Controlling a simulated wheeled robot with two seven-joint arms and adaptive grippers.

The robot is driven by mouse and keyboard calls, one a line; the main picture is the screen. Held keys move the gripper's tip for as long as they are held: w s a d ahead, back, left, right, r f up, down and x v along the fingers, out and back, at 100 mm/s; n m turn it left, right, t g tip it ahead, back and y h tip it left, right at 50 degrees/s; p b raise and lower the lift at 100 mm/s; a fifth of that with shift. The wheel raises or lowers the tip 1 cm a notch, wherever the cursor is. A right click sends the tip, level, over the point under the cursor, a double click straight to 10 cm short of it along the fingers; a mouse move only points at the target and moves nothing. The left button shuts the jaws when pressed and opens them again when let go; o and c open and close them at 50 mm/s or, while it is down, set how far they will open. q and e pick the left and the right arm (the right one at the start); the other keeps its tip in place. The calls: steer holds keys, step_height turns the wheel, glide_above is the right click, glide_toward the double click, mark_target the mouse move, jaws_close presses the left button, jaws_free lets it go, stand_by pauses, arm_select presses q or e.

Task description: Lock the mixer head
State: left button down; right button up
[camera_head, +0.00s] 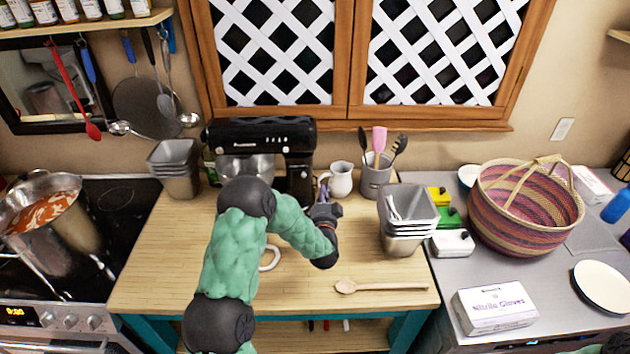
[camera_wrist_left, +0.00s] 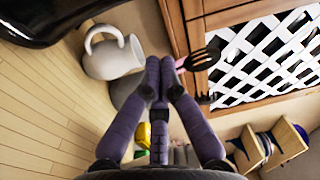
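The black stand mixer (camera_head: 262,131) stands against the back wall on the wooden worktop. Its head looks level above a metal bowl (camera_head: 243,166). My left arm hides part of its lower front, and I cannot make out a lock lever. My left gripper (camera_head: 325,187) is just right of the mixer's column, by the white jug (camera_head: 340,180). In the left wrist view its purple fingers (camera_wrist_left: 161,62) have their tips close together with nothing visible between them. A glossy black shape (camera_wrist_left: 50,18) at that view's top left looks like part of the mixer. My right gripper is out of view.
A utensil pot (camera_head: 376,180) stands right of the jug. Stacked metal containers (camera_head: 405,240) and a wooden spoon (camera_head: 385,286) are further forward. A white mug (camera_head: 270,258) is partly behind my arm. More metal containers (camera_head: 175,170) stand left of the mixer.

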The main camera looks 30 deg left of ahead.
mark_target(303, 174)
arm_select(q)
steer(key=w+a, duration=0.5)
steer(key=a, duration=0.2)
steer(key=shift+w+a+f, duration=0.15)
steer(key=shift+w+a, duration=0.05)
steer(key=shift+w, duration=0.1)
stand_by(0.4)
steer(key=shift+s+a+b, duration=0.25)
steer(key=shift+s+a, duration=0.15)
steer(key=shift+a, duration=0.25)
steer(key=shift+s+a+b, duration=0.2)
steer(key=shift+s+a, duration=0.2)
steer(key=shift+a, duration=0.25)
steer(key=shift+s+a, duration=0.2)
steer(key=shift+a, duration=0.05)
steer(key=shift+w, duration=0.1)
